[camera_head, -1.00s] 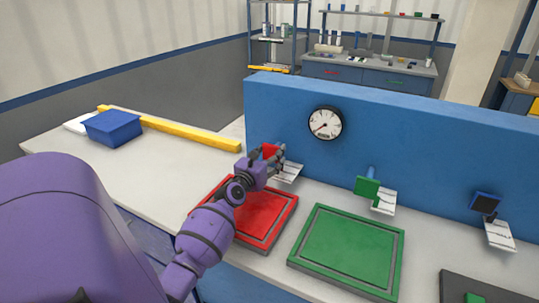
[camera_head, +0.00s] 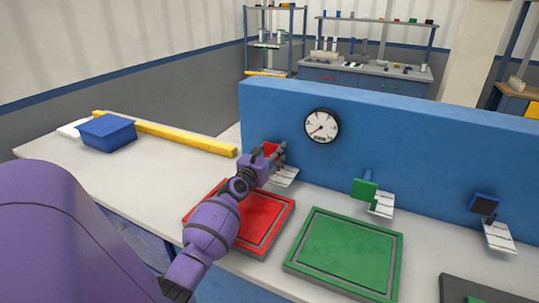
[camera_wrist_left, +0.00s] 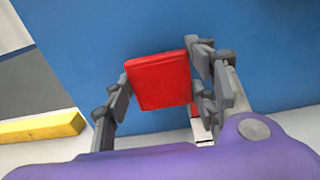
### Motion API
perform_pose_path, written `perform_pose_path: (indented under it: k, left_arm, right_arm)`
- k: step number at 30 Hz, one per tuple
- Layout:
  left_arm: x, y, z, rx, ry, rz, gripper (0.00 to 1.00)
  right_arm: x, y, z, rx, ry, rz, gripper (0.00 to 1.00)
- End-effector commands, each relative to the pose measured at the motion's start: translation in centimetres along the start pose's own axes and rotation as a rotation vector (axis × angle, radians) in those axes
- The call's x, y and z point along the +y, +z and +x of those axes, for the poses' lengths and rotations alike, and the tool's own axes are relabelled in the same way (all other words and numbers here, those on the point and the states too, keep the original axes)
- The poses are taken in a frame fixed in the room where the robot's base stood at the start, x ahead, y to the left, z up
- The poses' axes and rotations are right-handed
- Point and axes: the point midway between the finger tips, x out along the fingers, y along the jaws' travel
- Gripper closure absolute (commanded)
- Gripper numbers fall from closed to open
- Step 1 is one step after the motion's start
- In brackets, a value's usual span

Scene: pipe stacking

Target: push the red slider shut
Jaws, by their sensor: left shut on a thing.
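The red slider (camera_head: 270,148) is at the blue panel, near its left end. In the left wrist view its red block (camera_wrist_left: 159,81) sits between my left gripper's two fingers. My left gripper (camera_head: 273,155) is at the slider, and its fingers (camera_wrist_left: 160,85) are shut on the block's sides. A white ruled plate (camera_head: 284,176) is just below the slider. How far the slider stands from the panel is partly hidden by the gripper. My right gripper is not in view.
The blue panel (camera_head: 400,125) carries a round gauge (camera_head: 322,126), a green slider (camera_head: 364,188) and a dark blue slider (camera_head: 484,205). A red tray (camera_head: 262,222) and green tray (camera_head: 345,252) lie in front. A blue bin (camera_head: 106,133) and yellow bar (camera_head: 180,137) are left.

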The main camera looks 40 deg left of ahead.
Motion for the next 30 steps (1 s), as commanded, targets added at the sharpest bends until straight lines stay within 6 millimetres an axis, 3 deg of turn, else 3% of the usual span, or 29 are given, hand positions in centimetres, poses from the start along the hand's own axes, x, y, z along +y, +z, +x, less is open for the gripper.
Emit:
perform_pose_path:
  k: [2, 3, 6, 20, 30]
  left_arm:
    - [0.1, 0.3, 0.1, -0.004, 0.001, 0.002, 0.94]
    - [0.1, 0.3, 0.1, -0.004, 0.001, 0.002, 0.42]
    - [0.0, 0.3, 0.1, -0.004, 0.001, 0.002, 0.29]
    - [-0.1, 0.1, -0.8, -0.004, -0.001, -0.003, 0.28]
    - [0.0, 0.1, -7.7, -0.003, 0.002, -0.001, 0.28]
  right_arm:
    - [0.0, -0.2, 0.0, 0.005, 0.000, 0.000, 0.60]
    - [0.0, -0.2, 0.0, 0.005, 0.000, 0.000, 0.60]
    - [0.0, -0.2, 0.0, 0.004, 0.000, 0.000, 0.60]
    - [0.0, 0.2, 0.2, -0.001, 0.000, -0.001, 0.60]
    - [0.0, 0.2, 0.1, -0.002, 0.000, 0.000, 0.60]
